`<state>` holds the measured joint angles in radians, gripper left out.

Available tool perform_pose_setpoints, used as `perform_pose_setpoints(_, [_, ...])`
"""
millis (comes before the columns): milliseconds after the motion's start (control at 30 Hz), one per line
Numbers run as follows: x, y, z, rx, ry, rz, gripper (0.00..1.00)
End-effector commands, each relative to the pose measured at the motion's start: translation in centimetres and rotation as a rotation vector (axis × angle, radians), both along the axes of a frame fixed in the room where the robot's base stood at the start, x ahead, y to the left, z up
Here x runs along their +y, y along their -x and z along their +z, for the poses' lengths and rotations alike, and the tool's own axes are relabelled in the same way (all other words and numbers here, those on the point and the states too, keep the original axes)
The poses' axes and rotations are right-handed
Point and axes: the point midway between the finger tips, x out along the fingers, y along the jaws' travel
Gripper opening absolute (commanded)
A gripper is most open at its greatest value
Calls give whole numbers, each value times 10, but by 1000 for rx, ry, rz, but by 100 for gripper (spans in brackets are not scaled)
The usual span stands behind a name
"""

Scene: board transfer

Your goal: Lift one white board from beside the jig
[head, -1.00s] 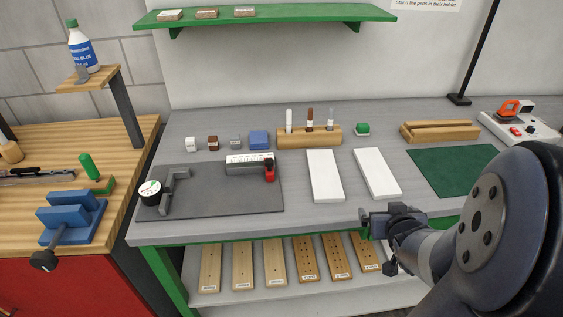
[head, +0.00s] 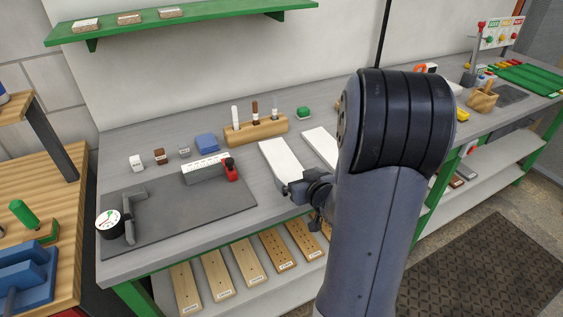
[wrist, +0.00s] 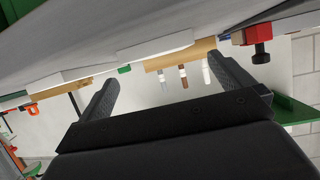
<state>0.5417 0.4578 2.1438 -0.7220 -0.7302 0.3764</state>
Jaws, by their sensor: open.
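Two white boards lie flat on the grey bench in the head view. The left board (head: 278,158) is to the right of the jig (head: 205,170), a grey block with a white scale and a red clamp on a dark plate. The right board (head: 318,143) is partly hidden by my arm. My gripper (head: 305,190) is near the bench's front edge, at the near end of the left board, and holds nothing. In the wrist view my gripper (wrist: 163,69) has its fingers spread apart. Board edges (wrist: 155,46) show past the fingers there.
A wooden pen holder (head: 256,130) stands behind the boards, with a blue block (head: 206,142) to its left. A dial gauge (head: 109,222) sits on the dark plate. Drilled wooden boards (head: 277,250) lie on the lower shelf. A green shelf (head: 190,18) hangs on the wall.

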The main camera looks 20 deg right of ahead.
Motion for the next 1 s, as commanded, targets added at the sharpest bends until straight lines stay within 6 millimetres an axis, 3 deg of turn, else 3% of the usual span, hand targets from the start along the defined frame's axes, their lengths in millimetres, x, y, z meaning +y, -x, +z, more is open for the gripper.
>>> perform_pose_setpoints(400, [0,-41,-20,1,0,1,100])
perform_pose_setpoints(733, [0,-46,-23,1,0,-1,100])
perform_pose_setpoints(1000, [0,-46,-23,1,0,-1,80])
